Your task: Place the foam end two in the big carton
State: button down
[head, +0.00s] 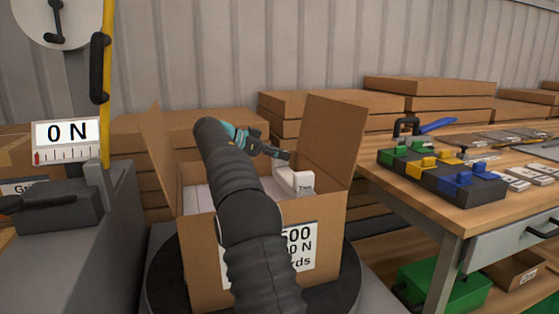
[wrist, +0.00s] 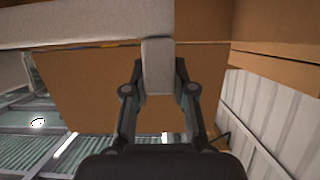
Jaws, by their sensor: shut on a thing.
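The big carton (head: 205,262) stands open with its flaps up, and a white printed label is on its front. My gripper (head: 287,156) is over the right part of its opening. It is shut on a white foam piece with small print, the foam end two (head: 292,181). In the wrist view my gripper (wrist: 160,82) has its fingers on both sides of a pale foam tab (wrist: 157,66). The foam is at the carton's mouth by the right flap. I cannot tell how deep it sits. My arm hides the middle of the opening.
Something white (head: 197,199) shows inside the carton at left. The carton stands on a dark round platform (head: 165,282). A wooden bench (head: 400,185) with coloured blocks (head: 440,172) is at right. A grey machine with a "0 N" display (head: 67,134) is at left. Flat boxes are stacked behind.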

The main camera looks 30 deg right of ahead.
jog(key=shift+f, duration=0.55)
jog(key=shift+f+b, duration=0.4)
jog(key=shift+f, duration=0.25)
jog(key=c, duration=1)
grip_release()
jog(key=shift+o, duration=0.2)
